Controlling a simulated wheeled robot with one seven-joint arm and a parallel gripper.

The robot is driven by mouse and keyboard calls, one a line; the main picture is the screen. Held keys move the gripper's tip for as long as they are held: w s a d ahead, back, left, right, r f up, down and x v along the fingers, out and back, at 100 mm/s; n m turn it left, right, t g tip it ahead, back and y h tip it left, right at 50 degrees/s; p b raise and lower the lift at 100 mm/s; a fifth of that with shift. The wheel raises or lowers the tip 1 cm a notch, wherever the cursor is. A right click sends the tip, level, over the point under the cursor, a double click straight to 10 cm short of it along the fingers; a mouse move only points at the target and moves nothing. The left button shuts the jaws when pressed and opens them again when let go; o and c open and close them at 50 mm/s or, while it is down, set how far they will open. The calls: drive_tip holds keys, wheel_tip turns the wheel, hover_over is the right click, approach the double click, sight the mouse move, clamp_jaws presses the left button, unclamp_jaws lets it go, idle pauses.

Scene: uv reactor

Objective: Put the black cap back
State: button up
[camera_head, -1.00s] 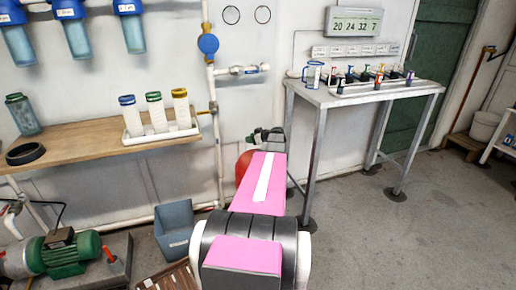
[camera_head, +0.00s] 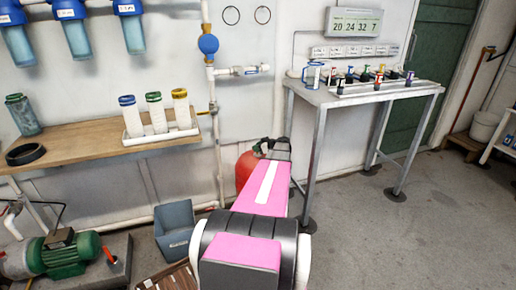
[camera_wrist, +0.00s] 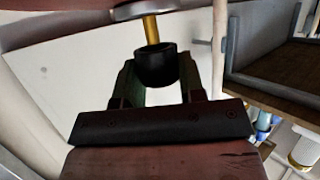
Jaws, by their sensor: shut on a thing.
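The black cap (camera_wrist: 157,66) is in the wrist view, between the two fingers of my gripper (camera_wrist: 158,82). The gripper is shut on it. A brass stem (camera_wrist: 151,28) with a grey, plate-like part at its far end lines up with the cap's rim. I cannot tell whether the stem touches the cap or goes into it. In the head view my gripper (camera_head: 268,143) is beyond the end of my pink arm, in front of the wall by a red tank (camera_head: 244,168). The cap cannot be made out there.
A wooden shelf (camera_head: 80,147) at left holds a black ring (camera_head: 26,154) and a white tray with capped cartridges. White piping (camera_head: 215,135) runs up the wall. A metal table (camera_head: 325,98) stands right of my arm. A grey bin (camera_head: 175,228) is on the floor.

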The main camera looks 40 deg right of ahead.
drive_tip(key=shift+f, duration=0.6)
drive_tip(key=o, duration=0.9)
drive_tip(key=shift+r, duration=0.25)
drive_tip(key=r+v, duration=0.1)
drive_tip(key=v, duration=1.1)
drive_tip(key=w+a+f+g+y, duration=0.1)
drive_tip(key=a+g, duration=0.1)
drive_tip(key=a, duration=0.9)
drive_tip(key=w+a+f+m+g, duration=0.1)
drive_tip(key=w+a+f+g, duration=0.15)
drive_tip(key=a, duration=0.75)
drive_tip(key=w+a+f+g+y, duration=0.1)
drive_tip(key=a+g, duration=0.2)
drive_tip(key=a, duration=0.8)
drive_tip(key=s+a+m+g+h, duration=0.1)
drive_tip(key=s+a+h, duration=0.1)
drive_tip(key=a, duration=0.7)
drive_tip(key=s+a+m+g+h, duration=0.1)
drive_tip(key=s+a+g+h, duration=0.1)
drive_tip(key=s+a, duration=0.3)
drive_tip(key=s+a+g+h, duration=0.2)
drive_tip(key=s+a, duration=0.2)
drive_tip(key=a, duration=0.8)
drive_tip(key=shift+a+f+m, duration=0.15)
drive_tip(key=shift+a+m, duration=0.15)
drive_tip(key=shift+m, duration=0.1)
